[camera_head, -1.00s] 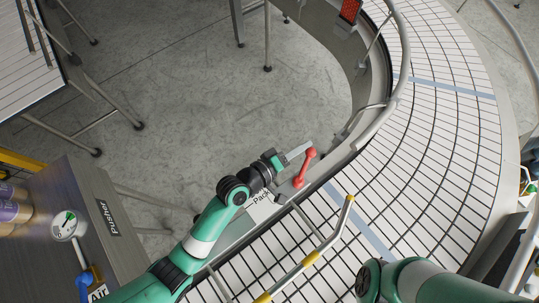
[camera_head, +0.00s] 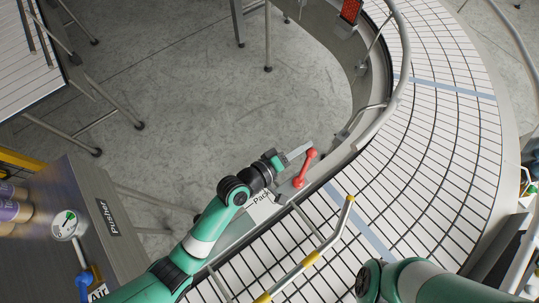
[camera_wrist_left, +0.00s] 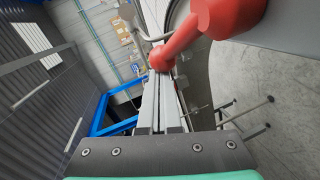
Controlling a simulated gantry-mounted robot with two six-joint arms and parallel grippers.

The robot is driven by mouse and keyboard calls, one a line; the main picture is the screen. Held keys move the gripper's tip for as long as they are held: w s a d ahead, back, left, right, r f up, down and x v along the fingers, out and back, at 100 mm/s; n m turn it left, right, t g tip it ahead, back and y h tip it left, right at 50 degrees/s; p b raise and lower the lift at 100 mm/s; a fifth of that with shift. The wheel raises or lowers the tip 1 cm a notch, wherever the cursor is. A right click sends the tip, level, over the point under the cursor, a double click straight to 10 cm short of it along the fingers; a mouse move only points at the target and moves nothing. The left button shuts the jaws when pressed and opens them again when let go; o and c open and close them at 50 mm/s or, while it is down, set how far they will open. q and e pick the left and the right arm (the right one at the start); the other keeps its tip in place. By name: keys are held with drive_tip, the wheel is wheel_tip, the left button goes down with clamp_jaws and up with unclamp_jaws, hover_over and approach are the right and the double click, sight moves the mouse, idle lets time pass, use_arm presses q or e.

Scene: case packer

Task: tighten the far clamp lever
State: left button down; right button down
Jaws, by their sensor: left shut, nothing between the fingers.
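A red clamp lever (camera_head: 305,168) with a ball at each end stands on a grey bracket at the inner edge of the curved conveyor. It is the only such lever I can make out. My left gripper (camera_head: 308,146) is shut and empty, its grey fingers lying just beyond the lever's upper end in the head view. In the left wrist view the red lever (camera_wrist_left: 184,40) looms large, right beside and partly over the shut fingertips (camera_wrist_left: 160,75). I cannot tell whether they touch. My right arm shows at the lower right; its gripper is out of view.
A bent guide rail (camera_head: 329,243) with yellow joints runs over the near conveyor. A curved rail (camera_head: 401,75) follows the conveyor's inner side. The Pusher cabinet (camera_head: 95,215) stands at lower left. Open floor (camera_head: 190,110) lies left of the lever.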

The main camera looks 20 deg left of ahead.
use_arm(q)
drive_tip(key=shift+a, duration=0.1)
idle(0.3)
drive_tip(key=s+a+r, duration=0.2)
drive_tip(key=a, duration=0.3)
drive_tip(key=s+a+r, duration=0.1)
drive_tip(key=s+a, duration=0.2)
drive_tip(key=a, duration=0.3)
drive_tip(key=shift+a+r+b, duration=0.2)
drive_tip(key=shift+r+b, duration=0.15)
drive_tip(key=shift+b, duration=0.05)
